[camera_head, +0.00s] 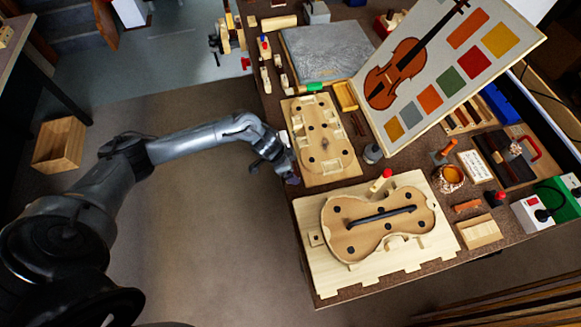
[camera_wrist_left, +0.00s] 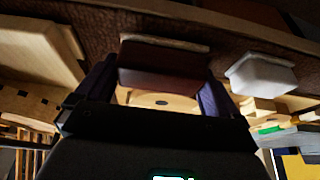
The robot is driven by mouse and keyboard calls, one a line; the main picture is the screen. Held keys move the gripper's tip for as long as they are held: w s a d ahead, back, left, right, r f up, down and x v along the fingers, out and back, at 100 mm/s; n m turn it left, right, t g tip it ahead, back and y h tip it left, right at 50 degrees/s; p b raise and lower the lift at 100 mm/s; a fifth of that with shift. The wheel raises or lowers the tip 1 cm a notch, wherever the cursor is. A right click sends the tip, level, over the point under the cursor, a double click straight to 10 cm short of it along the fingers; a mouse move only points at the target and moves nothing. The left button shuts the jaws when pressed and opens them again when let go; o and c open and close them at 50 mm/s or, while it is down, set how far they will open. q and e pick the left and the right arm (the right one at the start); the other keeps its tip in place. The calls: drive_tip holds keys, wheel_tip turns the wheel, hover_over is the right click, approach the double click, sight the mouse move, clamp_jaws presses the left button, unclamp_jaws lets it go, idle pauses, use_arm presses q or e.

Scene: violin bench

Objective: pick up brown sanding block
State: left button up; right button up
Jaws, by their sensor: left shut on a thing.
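My left gripper (camera_head: 289,176) is at the left edge of the bench, beside the pale wooden form with round holes (camera_head: 323,140). In the left wrist view, its two dark purple fingers (camera_wrist_left: 158,84) stand on either side of the brown sanding block (camera_wrist_left: 163,58) and are shut on it. The block has a paler strip along one edge. In the head view the block is too small and covered by the gripper to make out. Whether it still touches the bench top is not clear. My right gripper is in neither view.
A small white block (camera_wrist_left: 261,74) lies close beside the gripper. The violin body in its wooden mold (camera_head: 380,222) lies nearer the front of the bench. A painted violin board (camera_head: 440,70) leans farther back. Open floor (camera_head: 200,230) is left of the bench.

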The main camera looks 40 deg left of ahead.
use_arm(q)
drive_tip(key=r, duration=0.2)
drive_tip(key=r+p, duration=0.1)
drive_tip(key=shift+d+r, duration=0.3)
drive_tip(key=shift+r, duration=0.05)
drive_tip(key=d+r+p, duration=0.3)
drive_tip(key=d+r, duration=0.3)
drive_tip(key=d, duration=0.5)
drive_tip(key=shift+r, duration=0.15)
